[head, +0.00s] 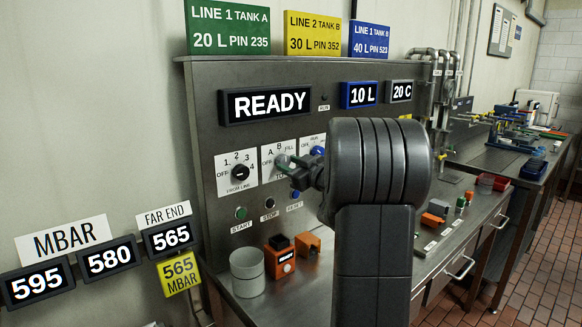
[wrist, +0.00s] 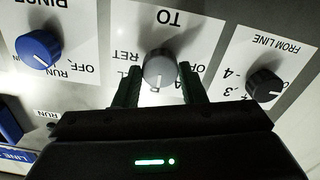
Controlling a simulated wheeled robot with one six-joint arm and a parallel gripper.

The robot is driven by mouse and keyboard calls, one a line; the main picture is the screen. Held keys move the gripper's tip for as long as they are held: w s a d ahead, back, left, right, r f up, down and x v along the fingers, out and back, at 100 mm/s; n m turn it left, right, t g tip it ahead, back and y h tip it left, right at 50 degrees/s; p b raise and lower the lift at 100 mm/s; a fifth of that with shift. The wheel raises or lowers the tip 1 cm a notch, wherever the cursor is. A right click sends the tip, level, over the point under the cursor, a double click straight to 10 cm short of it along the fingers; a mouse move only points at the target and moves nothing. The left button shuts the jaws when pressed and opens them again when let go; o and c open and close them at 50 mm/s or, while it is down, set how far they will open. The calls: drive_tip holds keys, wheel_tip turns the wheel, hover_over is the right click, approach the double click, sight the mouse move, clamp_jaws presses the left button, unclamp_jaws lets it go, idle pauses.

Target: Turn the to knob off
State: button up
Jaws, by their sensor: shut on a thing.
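The TO knob is a grey round knob on a white plate; in the wrist view (wrist: 159,68) it sits upside down in the centre. Its white mark points toward the bottom of that picture, between the A label and the partly hidden FILL label, away from OFF at right. In the head view the knob (head: 282,160) is partly covered by my gripper. My gripper (head: 292,164) reaches the panel from the right. In the wrist view its two dark fingers (wrist: 158,84) stand on both sides of the knob, shut on it.
The black FROM LINE knob (head: 240,172) is left of it and the blue RINSE knob (head: 317,151) is right, close to my gripper. START (head: 240,213), STOP and RESET buttons sit below.

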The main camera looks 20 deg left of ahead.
drive_tip(key=n+b, duration=0.3)
drive_tip(key=n, duration=0.1)
drive_tip(key=shift+f+n, duration=0.15)
drive_tip(key=shift+n, duration=0.15)
drive_tip(key=n+b, duration=0.2)
drive_tip(key=n, duration=0.2)
drive_tip(key=shift+n+b, duration=0.3)
drive_tip(key=shift+b, duration=0.05)
drive_tip(key=n+b, duration=0.3)
drive_tip(key=n, duration=0.1)
drive_tip(key=shift+n+b, duration=1.05)
drive_tip(key=shift+n, duration=1.05)
drive_tip(key=shift+r, duration=0.2)
drive_tip(key=o, duration=1)
drive_tip(key=shift+d, duration=0.1)
drive_tip(key=v, duration=1.3)
drive_tip(key=shift+s+d, duration=0.25)
